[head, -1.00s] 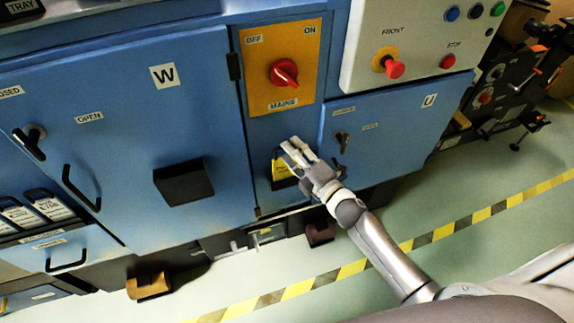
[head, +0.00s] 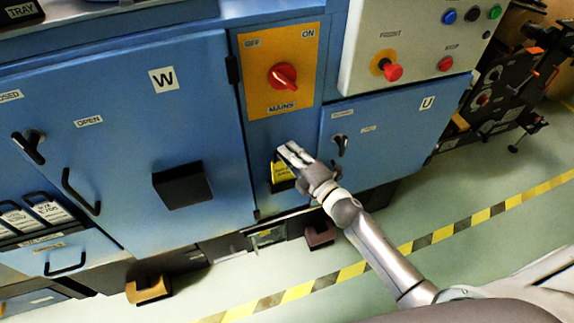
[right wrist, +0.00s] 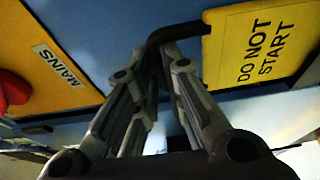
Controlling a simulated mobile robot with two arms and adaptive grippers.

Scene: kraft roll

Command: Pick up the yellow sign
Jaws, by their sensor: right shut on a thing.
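The yellow sign (head: 282,172) hangs against the blue cabinet front below the mains switch, partly hidden behind my right gripper in the head view. In the right wrist view the sign (right wrist: 250,50) reads "DO NOT START" and has a black loop or hook (right wrist: 178,32) at its edge. My right gripper (head: 285,152) is at the sign's upper part. In the right wrist view its fingers (right wrist: 160,58) come together at the black hook, shut on it. The exact contact is dark and hard to see. My left gripper is not in view.
The orange mains panel (head: 252,88) with its red rotary switch (head: 282,76) is just above. A door handle (head: 340,145) lies close to the right of my gripper. A black box (head: 182,185) juts out on the left. The floor in front is open.

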